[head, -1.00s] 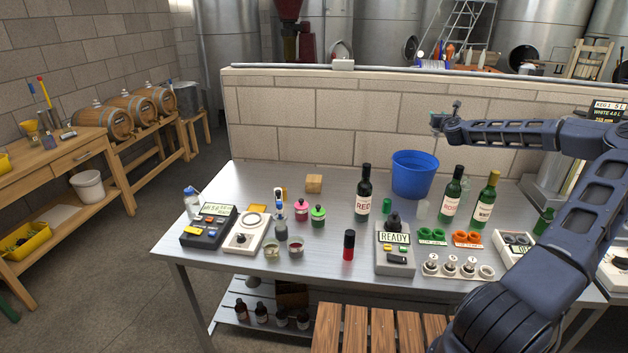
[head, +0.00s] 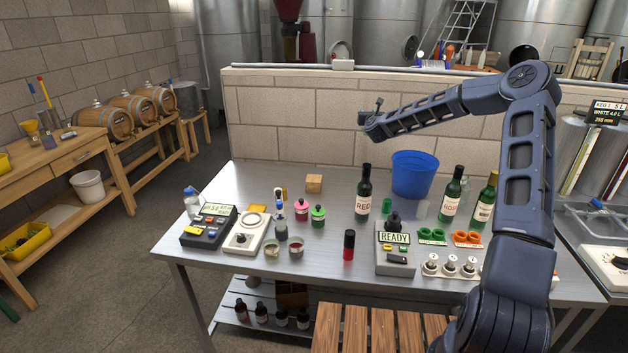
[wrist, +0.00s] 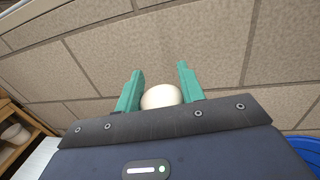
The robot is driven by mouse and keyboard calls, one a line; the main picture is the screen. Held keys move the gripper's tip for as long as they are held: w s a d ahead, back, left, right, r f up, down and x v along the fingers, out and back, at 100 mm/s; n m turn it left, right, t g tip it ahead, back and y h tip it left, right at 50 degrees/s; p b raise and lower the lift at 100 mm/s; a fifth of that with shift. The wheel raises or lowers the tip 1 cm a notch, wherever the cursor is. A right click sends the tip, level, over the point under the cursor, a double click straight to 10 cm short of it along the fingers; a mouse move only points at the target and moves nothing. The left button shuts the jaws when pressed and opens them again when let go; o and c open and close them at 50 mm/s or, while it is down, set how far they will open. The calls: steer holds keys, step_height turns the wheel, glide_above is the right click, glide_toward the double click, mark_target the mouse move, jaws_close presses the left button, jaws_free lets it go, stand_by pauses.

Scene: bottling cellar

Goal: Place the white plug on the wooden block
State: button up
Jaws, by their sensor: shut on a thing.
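The wooden block (head: 314,183) is a small light-brown cube on the steel table, toward its back edge, with its top bare. My gripper (head: 364,118) is high above the table in front of the brick wall, to the right of the block and well above it in the picture. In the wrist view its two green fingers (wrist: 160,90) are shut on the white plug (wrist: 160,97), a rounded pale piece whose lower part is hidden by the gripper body. I cannot make out the plug in the head view.
Red wine (head: 364,193) and other bottles, a blue bucket (head: 414,175) and the READY device (head: 395,250) stand right of the block. Pink and green-capped jars (head: 318,216) stand in front of it.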

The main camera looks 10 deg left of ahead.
steer(key=s+a+r, duration=0.4)
steer(key=s+a, duration=0.1)
steer(key=a, duration=0.6)
steer(key=s+a+r, duration=0.3)
steer(key=s+a, duration=0.3)
steer(key=a, duration=0.5)
steer(key=f, duration=2.4)
steer(key=shift+w+a+f, duration=0.1)
steer(key=shift+w+f, duration=0.1)
steer(key=shift+f, duration=0.2)
steer(key=shift+f, duration=0.1)
steer(key=o, duration=1)
steer(key=shift+o, duration=0.2)
steer(key=s+d, duration=0.2)
steer(key=s, duration=0.9)
steer(key=shift+s, duration=0.4)
